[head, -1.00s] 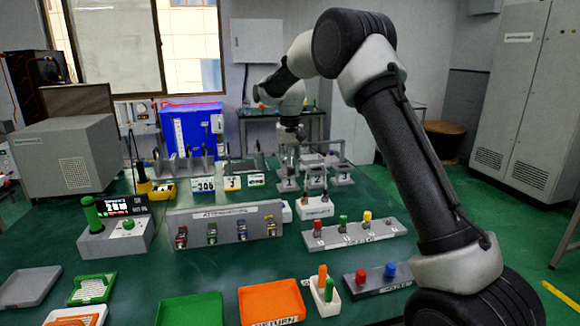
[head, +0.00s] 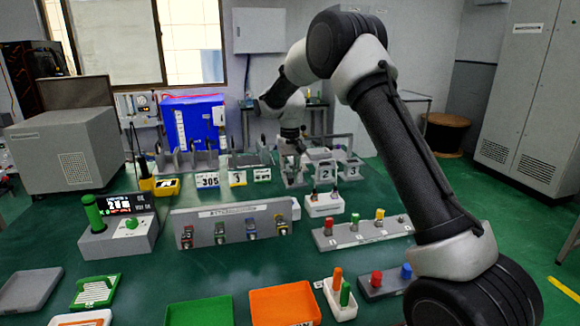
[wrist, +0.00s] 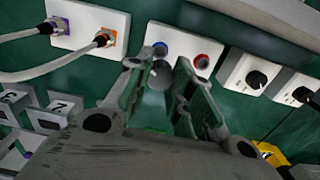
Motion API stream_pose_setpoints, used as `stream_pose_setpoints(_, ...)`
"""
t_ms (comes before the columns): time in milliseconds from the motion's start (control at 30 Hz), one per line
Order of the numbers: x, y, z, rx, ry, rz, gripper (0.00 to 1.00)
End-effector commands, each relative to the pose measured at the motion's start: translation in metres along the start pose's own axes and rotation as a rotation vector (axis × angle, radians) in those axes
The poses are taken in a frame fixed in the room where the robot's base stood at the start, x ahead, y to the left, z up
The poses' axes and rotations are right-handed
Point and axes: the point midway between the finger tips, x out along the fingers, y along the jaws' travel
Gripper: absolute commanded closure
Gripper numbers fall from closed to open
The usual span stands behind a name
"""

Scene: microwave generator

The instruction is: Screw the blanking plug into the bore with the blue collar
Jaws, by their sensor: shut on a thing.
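In the wrist view, the blanking plug (wrist: 161,75) is a grey, round-ended piece between my gripper's fingers (wrist: 166,92). My gripper is shut on it. Just beyond it, a white block (wrist: 181,48) carries a bore with a blue collar (wrist: 160,48) and, to its right, one with a red collar (wrist: 201,60). The plug overlaps the lower side of the blue collar in the picture; I cannot tell whether it touches or enters the bore. In the head view, my gripper (head: 292,143) is small and far off, at the back of the green table.
White blocks flank the collared one: one at left with cable plugs in purple and orange collars (wrist: 104,38), others at right with black knobs (wrist: 256,78). Numbered stands (head: 323,168) stand right of my gripper. Trays (head: 284,305) and plug racks (head: 362,232) fill the front.

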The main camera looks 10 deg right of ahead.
Motion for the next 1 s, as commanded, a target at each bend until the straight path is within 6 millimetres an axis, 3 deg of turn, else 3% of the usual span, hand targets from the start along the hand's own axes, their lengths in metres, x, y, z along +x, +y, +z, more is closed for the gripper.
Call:
stream_pose_setpoints(533,0.007,0.0,-0.001,0.0,0.002,0.0,1.0)
stream_pose_setpoints(1000,0.048,0.0,0.0,0.0,0.0,0.0,1.0)
